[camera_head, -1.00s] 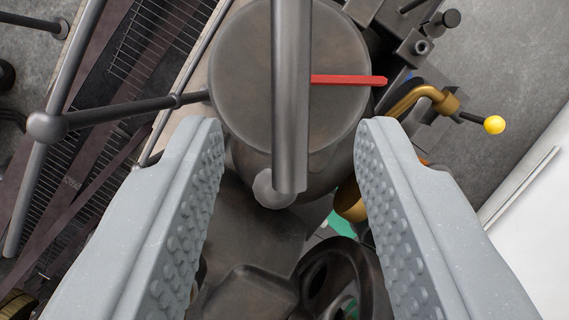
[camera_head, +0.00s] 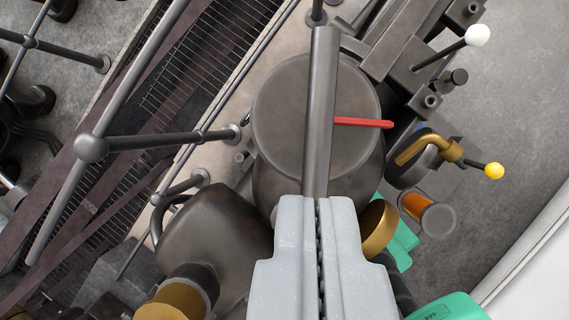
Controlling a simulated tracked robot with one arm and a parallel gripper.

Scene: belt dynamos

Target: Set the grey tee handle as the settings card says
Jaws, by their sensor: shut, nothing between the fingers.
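The grey tee handle (camera_head: 322,95) is a long bar across a round dark metal cap (camera_head: 278,105). It runs nearly upright in the picture. A red pointer (camera_head: 364,122) sticks out from it to the right, tilted very slightly down. My gripper (camera_head: 318,202) is shut and empty. Its fingertips overlap the lower end of the bar in the picture and hide that end; I cannot tell whether they touch it. No readable settings card is in view.
A brass lever with a yellow knob (camera_head: 494,170) and a rod with a white knob (camera_head: 477,36) stand at the right. An amber-banded cylinder (camera_head: 426,213) and green pieces (camera_head: 447,308) lie below. Dark railings (camera_head: 150,141) cross the left. Grey floor (camera_head: 525,80) is clear at the right.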

